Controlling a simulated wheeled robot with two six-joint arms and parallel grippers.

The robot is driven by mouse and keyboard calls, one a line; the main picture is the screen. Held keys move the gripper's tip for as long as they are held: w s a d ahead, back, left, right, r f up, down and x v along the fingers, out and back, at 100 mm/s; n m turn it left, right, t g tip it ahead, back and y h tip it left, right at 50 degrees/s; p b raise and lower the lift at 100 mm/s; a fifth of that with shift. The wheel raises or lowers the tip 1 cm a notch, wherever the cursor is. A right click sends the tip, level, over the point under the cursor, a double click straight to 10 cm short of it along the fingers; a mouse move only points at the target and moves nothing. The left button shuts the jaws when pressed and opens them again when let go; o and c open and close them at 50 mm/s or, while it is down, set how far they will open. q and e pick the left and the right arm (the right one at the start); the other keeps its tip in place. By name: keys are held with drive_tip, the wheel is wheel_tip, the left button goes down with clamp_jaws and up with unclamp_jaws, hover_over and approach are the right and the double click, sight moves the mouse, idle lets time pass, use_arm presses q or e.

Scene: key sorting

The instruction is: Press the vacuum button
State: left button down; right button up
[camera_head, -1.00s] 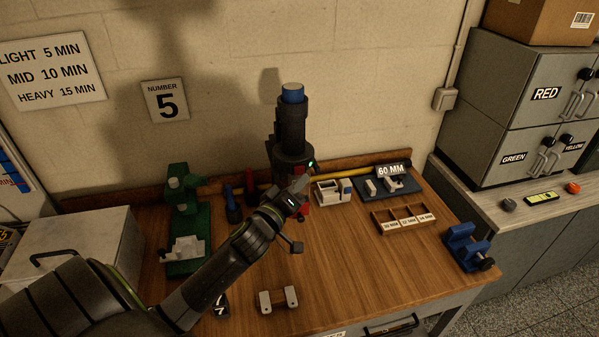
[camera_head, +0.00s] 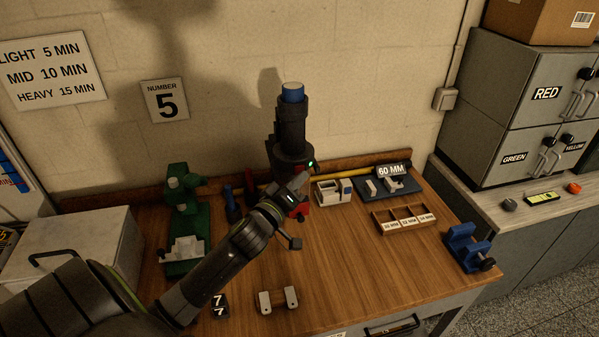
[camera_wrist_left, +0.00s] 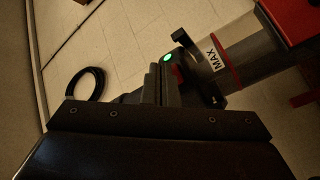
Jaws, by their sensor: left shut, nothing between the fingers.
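A dark upright device (camera_head: 291,130) with a blue top stands at the back of the bench against the wall. A small green light (camera_head: 312,164) glows low on its right side. My left gripper (camera_head: 303,181) is just in front of the device's base and partly covers its red lower part. In the left wrist view, my left gripper's fingers (camera_wrist_left: 158,86) are shut and empty. The green light (camera_wrist_left: 167,58) shows close beyond their tips, next to a clear cylinder (camera_wrist_left: 245,55) marked MAX. I cannot tell whether the fingertips touch the device. The button itself is not clearly distinguishable.
A green machine (camera_head: 186,215) stands left of my forearm. A white vise-like block (camera_head: 333,192), a 60 MM stand (camera_head: 390,184), a wooden tray (camera_head: 403,218) and a blue clamp (camera_head: 467,247) stand to the right. The bench's front middle is mostly clear around a small bracket (camera_head: 278,299).

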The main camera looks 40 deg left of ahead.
use_arm(q)
drive_tip(key=shift+w+a, duration=0.3)
drive_tip(key=shift+a, duration=0.05)
idle(0.5)
drive_tip(key=shift+s+d, duration=0.65)
drive_tip(key=shift+d, duration=0.1)
drive_tip(key=s+d+p, duration=0.1)
drive_tip(key=s+d, duration=0.1)
drive_tip(key=s+d+p, duration=0.1)
drive_tip(key=s+d, duration=0.1)
drive_tip(key=shift+d, duration=0.25)
idle(0.3)
idle(0.4)
